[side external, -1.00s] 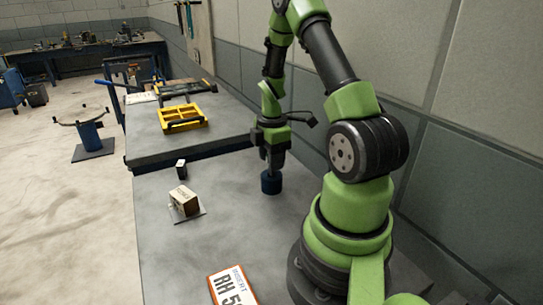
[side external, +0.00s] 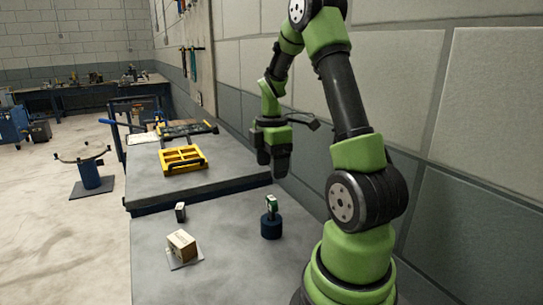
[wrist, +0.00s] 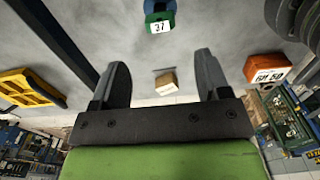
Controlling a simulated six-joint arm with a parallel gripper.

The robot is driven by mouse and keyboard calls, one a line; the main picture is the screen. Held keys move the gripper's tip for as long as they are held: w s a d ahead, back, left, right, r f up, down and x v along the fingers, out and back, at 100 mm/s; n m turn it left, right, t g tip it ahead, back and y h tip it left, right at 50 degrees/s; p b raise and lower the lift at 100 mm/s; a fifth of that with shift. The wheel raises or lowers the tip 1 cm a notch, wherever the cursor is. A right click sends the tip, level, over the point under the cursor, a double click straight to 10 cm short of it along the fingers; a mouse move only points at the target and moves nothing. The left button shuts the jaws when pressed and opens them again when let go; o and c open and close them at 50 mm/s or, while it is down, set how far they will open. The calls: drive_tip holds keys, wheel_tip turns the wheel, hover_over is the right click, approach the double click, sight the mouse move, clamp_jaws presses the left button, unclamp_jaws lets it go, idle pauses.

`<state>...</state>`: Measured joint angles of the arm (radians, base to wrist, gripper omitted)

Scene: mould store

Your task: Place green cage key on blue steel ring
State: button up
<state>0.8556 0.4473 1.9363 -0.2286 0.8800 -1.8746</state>
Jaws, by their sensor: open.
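The green cage key (side external: 272,204) stands upright on top of the blue steel ring (side external: 271,229), a dark blue round piece on the grey bench. In the wrist view the key (wrist: 160,24), with a white label marked 37, is at the top centre. The blue ring (wrist: 160,5) shows behind it, partly cut off by the picture edge. My gripper (side external: 273,163) is above the key and apart from it. In the wrist view my gripper (wrist: 161,62) has its two fingers spread with nothing between them touching.
A cardboard box (side external: 181,244) on a grey plate and a small dark block (side external: 180,212) stand left of the ring. A yellow frame (side external: 183,158) lies on the bench behind. An orange-and-white block (wrist: 265,69) shows in the wrist view. The wall is close on the right.

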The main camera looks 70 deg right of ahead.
drive_tip(key=w+a+r+m+t, duration=0.2)
drive_tip(key=a+r+m+t, duration=0.3)
drive_tip(key=a+r, duration=0.75)
drive_tip(key=s+a+m+t+y, duration=0.1)
drive_tip(key=s+a+m, duration=0.2)
drive_tip(key=a, duration=0.3)
drive_tip(key=s+a+r+m+t+y, duration=0.1)
drive_tip(key=s+a+m, duration=0.2)
drive_tip(key=a+m, duration=0.2)
drive_tip(key=shift+s+a, duration=0.4)
drive_tip(key=shift+a, duration=0.2)
